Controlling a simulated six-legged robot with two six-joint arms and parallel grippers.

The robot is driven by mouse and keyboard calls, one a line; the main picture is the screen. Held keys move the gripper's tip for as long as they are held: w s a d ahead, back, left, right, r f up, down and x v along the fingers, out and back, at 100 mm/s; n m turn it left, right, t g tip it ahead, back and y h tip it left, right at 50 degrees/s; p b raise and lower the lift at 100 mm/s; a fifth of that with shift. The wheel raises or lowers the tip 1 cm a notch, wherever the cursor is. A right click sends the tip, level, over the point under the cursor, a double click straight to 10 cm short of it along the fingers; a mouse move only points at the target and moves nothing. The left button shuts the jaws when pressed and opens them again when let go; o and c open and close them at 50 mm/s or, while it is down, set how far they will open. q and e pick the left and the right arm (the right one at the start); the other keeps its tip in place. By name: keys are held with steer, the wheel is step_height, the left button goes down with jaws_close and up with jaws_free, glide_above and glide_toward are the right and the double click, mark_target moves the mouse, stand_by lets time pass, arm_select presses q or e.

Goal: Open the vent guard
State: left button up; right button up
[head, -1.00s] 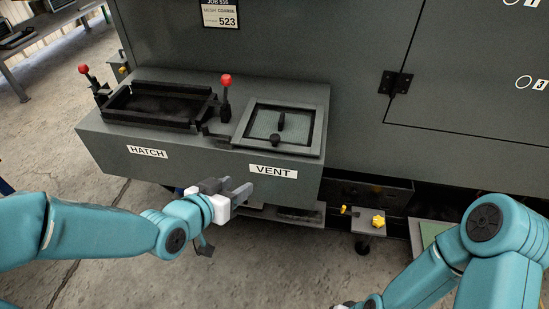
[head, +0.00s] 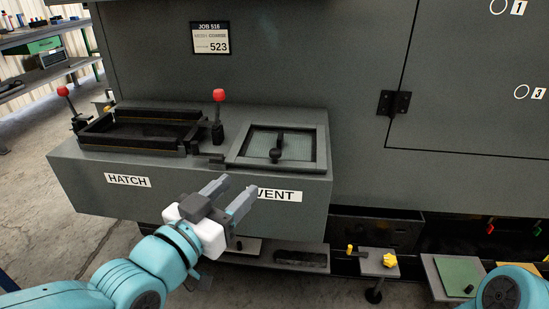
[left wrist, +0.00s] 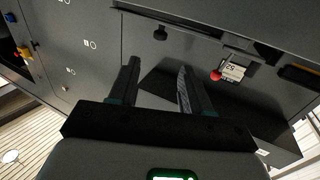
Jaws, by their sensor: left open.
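The vent guard (head: 243,154), a grey-framed mesh panel with a black handle (head: 277,148), lies flat and closed on top of the grey box above the VENT label (head: 280,195). A red-knobbed lever (head: 218,112) stands upright at its left back corner. My left gripper (head: 238,189) is open and empty in front of the box, covering the start of the VENT label, apart from the guard. In the left wrist view its two fingers (left wrist: 159,72) stand apart with nothing between them. My right gripper is out of view; only part of that arm shows at lower right.
A framed black hatch recess (head: 140,130) sits left of the vent, with another red-knobbed lever (head: 65,100). The tall grey cabinet wall (head: 300,50) rises behind. A small stand with a yellow knob (head: 389,260) is low at the right. Air above the vent is clear.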

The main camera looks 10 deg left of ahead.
mark_target(272, 155)
arm_select(q)
steer(key=b+x, duration=0.1)
steer(key=x, duration=1.3)
steer(key=shift+w+d, duration=0.1)
